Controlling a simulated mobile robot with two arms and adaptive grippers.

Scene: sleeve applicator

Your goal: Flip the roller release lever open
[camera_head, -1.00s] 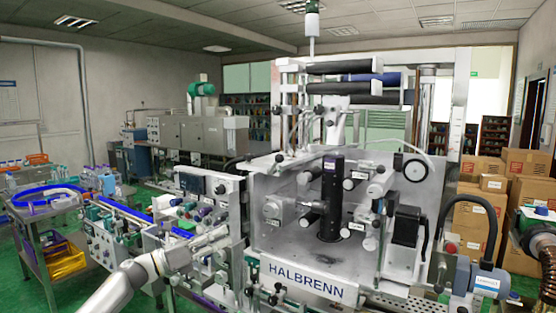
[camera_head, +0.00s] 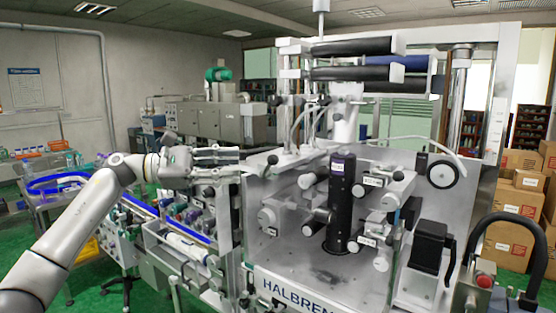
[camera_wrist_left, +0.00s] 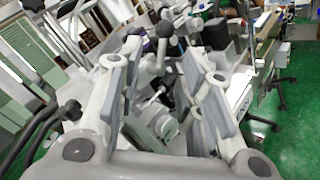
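The labelling machine (camera_head: 300,255) fills the middle and right of the head view. A pale lever arm with a black ball knob (camera_head: 272,159) sticks out at its upper left corner. I cannot tell for sure whether it is the roller release lever. My left gripper (camera_head: 236,161) points right, level with this arm and close to its left. I cannot tell whether they touch. In the left wrist view my left gripper (camera_wrist_left: 160,48) has its fingers spread apart, with nothing clearly held. A dark ball knob (camera_wrist_left: 164,29) shows beyond the fingertips. My right gripper is out of view.
Black rollers (camera_head: 355,46) sit along the machine's top. A black vertical roller (camera_head: 342,200) and several knobs stand on its front plate. A conveyor (camera_head: 185,245) lies below my left arm. Cardboard boxes (camera_head: 515,195) are stacked at the right.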

